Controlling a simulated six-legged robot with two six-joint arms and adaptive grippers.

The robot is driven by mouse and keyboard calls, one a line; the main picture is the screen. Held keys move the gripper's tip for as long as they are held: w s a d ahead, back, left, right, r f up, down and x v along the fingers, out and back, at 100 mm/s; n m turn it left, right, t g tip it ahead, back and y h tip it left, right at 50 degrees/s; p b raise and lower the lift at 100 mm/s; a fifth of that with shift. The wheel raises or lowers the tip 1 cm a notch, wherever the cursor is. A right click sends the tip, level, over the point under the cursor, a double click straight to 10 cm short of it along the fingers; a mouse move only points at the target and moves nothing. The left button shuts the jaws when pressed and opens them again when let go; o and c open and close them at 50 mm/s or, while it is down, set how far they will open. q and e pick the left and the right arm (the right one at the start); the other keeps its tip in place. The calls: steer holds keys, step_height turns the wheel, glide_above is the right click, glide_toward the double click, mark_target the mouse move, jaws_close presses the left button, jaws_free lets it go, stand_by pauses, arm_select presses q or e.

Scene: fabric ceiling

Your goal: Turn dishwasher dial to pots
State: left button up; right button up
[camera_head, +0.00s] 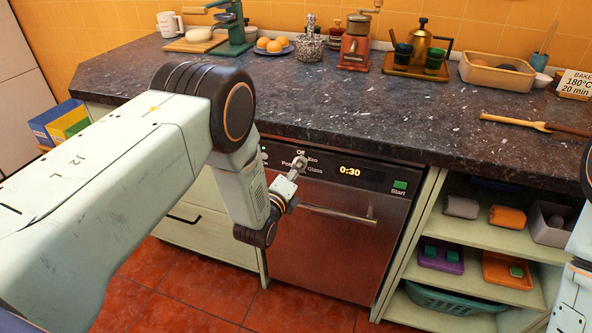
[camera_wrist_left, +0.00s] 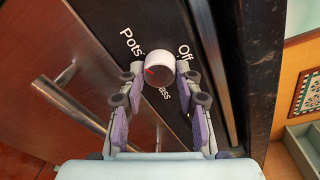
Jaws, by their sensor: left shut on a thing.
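The dishwasher (camera_head: 335,235) stands under the counter, its door closed. Its round white dial (camera_wrist_left: 158,68) is on the dark control panel and has a red mark on its left side in the left wrist view. "Pots" (camera_wrist_left: 130,41) is printed up-left of the dial there and "Off" (camera_wrist_left: 185,52) to its right; "Glass" is partly hidden by a finger. The red mark points left, below the word Pots. My left gripper (camera_head: 298,166) is at the panel, its fingers (camera_wrist_left: 158,80) shut on opposite sides of the dial. In the head view the gripper mostly hides the dial. My right gripper is out of view.
The door's bar handle (camera_head: 338,214) juts out just below my left gripper. A lit 0:30 display (camera_head: 350,171) and green Start button (camera_head: 400,185) are to the right. The counter edge overhangs the panel. Open shelves (camera_head: 482,235) are right of the dishwasher.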

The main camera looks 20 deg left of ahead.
arm_select(q)
steer(key=shift+a, duration=0.1)
stand_by(0.4)
steer(key=o, duration=1.2)
steer(key=shift+c, duration=0.2)
steer(key=s+r, duration=0.1)
steer(key=s, duration=1.1)
steer(key=shift+a, duration=0.45)
